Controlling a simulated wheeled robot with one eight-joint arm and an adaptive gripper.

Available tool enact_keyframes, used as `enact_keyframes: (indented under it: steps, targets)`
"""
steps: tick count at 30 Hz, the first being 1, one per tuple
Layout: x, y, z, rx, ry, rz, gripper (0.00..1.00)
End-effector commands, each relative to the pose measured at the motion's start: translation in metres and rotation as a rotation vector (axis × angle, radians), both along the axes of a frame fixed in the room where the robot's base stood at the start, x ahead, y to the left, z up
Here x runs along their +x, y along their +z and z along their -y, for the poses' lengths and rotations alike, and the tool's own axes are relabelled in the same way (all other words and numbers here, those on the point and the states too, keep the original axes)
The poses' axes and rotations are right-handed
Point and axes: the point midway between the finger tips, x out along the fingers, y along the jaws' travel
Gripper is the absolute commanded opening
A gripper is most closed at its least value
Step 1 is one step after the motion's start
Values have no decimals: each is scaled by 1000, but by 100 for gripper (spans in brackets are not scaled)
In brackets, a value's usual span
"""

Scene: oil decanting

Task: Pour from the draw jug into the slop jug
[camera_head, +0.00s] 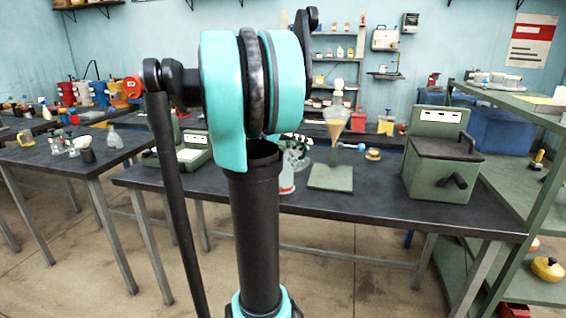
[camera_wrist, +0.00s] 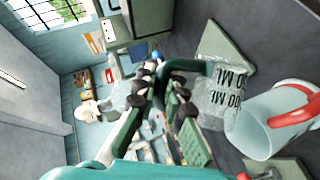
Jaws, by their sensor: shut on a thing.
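My gripper (camera_wrist: 172,85) is shut on the dark green handle of a clear jug (camera_wrist: 222,98) with black "ML" markings, seen in the wrist view. A second, pale jug (camera_wrist: 256,122) with a red handle is beside it at the right of that view. The clear jug overlaps its near edge in the picture; I cannot tell whether they touch. In the head view my gripper (camera_head: 297,143) is partly hidden behind my arm, above the pale jug (camera_head: 287,182) on the workbench. The contents and exact tilt of the held jug are unclear.
The workbench (camera_head: 400,195) also carries a funnel stand (camera_head: 333,176), a green machine with a crank (camera_head: 440,150) and a scale-like box (camera_head: 190,152). A green shelf (camera_head: 530,105) stands at the right. Another bench (camera_head: 50,155) with glassware is at the left.

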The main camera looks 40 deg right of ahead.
Motion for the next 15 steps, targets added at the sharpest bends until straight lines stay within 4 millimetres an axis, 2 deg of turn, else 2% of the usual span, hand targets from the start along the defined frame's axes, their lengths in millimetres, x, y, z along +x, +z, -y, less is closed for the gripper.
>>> enact_keyframes:
  steps: [5,10,15]
  targets:
    - [-15,-14,0,0,-2,164,0]
    - [-24,-14,0,1,0,315,0]
    - [-37,-32,0,2,1,466,0]
